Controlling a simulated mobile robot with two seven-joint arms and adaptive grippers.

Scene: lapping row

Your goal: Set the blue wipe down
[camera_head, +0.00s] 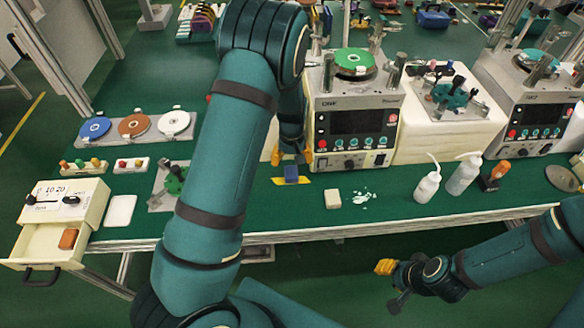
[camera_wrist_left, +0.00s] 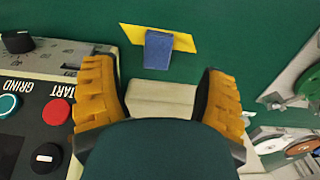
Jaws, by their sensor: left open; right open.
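The blue wipe (camera_head: 291,172) rests on a yellow patch (camera_head: 303,181) on the green bench, in front of the grinding machine. In the left wrist view the wipe (camera_wrist_left: 158,49) lies partly over the yellow patch (camera_wrist_left: 184,43), beyond the fingertips. My left gripper (camera_head: 292,157) is just behind and above the wipe in the head view. Its orange fingers (camera_wrist_left: 160,100) are spread, with no wipe between them; a pale surface shows in the gap. My right gripper (camera_head: 386,268) hangs open and empty in front of the bench, low at the right.
The machine (camera_head: 352,115) stands close behind my left gripper. Bottles (camera_head: 428,184) stand further right. Left are coloured discs (camera_head: 136,125) and a cream box with an open drawer (camera_head: 45,241).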

